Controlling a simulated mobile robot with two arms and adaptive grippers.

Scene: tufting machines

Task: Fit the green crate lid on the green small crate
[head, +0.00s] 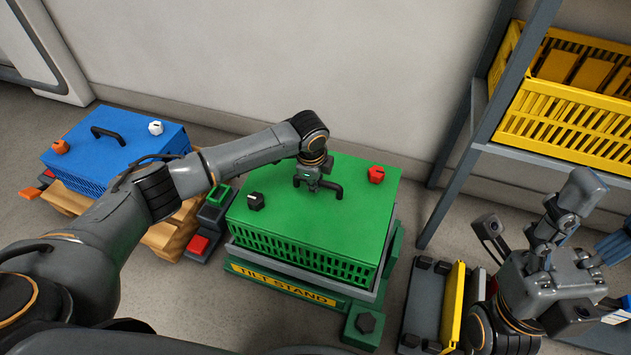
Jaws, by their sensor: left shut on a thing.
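The green crate lid (312,222) is a flat green panel with a black handle (338,190), a black knob and a red knob on top. It lies over the green small crate (300,252), whose slatted front wall shows directly below the lid's front edge. Lid and crate edges look lined up; I cannot tell whether a thin gap remains. My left gripper (312,182) is above the lid's middle, pointing down, shut on the handle. My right gripper (552,238) is at the right, away from the crate, and its jaw opening is unclear.
The crate sits on a green and grey tilt stand (285,286). A blue lidded crate (115,150) stands on a wooden pallet at left. A grey shelf (550,161) with yellow crates (570,125) stands at right. A yellow and grey item (452,305) lies on the floor, front right.

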